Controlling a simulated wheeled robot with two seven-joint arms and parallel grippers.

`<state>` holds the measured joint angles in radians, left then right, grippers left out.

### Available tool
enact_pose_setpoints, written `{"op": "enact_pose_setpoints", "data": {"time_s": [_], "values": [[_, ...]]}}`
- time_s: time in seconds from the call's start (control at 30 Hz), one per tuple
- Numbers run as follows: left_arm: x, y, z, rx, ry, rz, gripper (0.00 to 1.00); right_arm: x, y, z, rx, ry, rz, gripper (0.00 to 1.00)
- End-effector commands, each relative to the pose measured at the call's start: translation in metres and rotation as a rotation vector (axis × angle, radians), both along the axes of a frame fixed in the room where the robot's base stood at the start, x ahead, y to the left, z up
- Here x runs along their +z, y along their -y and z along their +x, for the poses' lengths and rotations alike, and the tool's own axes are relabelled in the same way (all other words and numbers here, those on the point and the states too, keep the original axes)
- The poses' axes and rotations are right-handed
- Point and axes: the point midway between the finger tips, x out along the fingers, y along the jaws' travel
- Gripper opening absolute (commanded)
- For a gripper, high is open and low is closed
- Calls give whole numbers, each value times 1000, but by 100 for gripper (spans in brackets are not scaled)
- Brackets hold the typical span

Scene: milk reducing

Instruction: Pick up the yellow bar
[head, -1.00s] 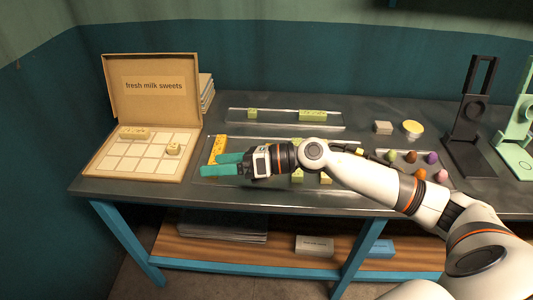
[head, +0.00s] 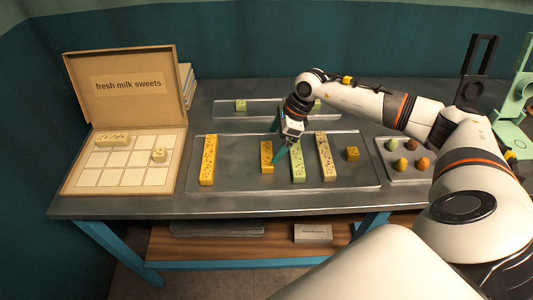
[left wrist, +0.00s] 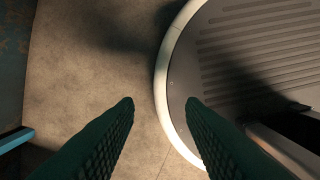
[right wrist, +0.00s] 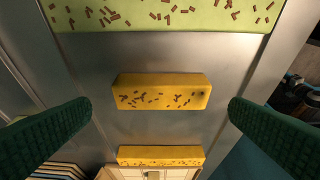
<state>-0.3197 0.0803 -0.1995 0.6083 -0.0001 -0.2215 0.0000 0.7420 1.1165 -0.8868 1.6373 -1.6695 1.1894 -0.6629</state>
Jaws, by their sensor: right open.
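A shorter yellow bar (head: 266,160) lies left of a green bar (head: 297,162); a long pale yellow bar (head: 325,157) and a small yellow cube (head: 352,154) are farther right. My right gripper (head: 279,142) is open and empty above the shorter yellow bar. In the right wrist view that bar (right wrist: 161,92) sits between the spread fingers, apart from both. My left gripper (left wrist: 158,105) is open and empty above the floor.
A cardboard sweets box (head: 75,175) with a gridded insert stands open at the left. A back tray (head: 215,113) holds small green pieces. A tray of round sweets (head: 425,174) and dark and green stands are at the right.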

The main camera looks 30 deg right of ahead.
Motion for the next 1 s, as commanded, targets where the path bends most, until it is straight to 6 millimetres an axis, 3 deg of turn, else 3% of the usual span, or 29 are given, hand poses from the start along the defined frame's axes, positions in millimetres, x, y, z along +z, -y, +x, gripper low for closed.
{"op": "enact_pose_setpoints", "data": {"time_s": [0.17, 0.3, 0.47, 0.67, 0.87, 1.0], "values": [[12, 1, 18, 0, 25, -1, 36, -13, -7, 2, 2, -3, 2, 100], [23, 2, 33, 0, 50, -5, 36, -34, -15, 6, 0, -4, 2, 100], [25, 2, 31, -1, 47, -5, 36, -48, -19, 10, 0, -1, 2, 100], [24, 2, 24, -1, 37, -4, 36, -50, -20, 10, 0, 0, 1, 100], [23, 2, 21, -1, 31, -4, 36, -50, -19, 10, -1, -1, 2, 72], [23, 2, 20, -1, 30, -3, 36, -49, -20, 10, -1, 1, 2, 70]]}}
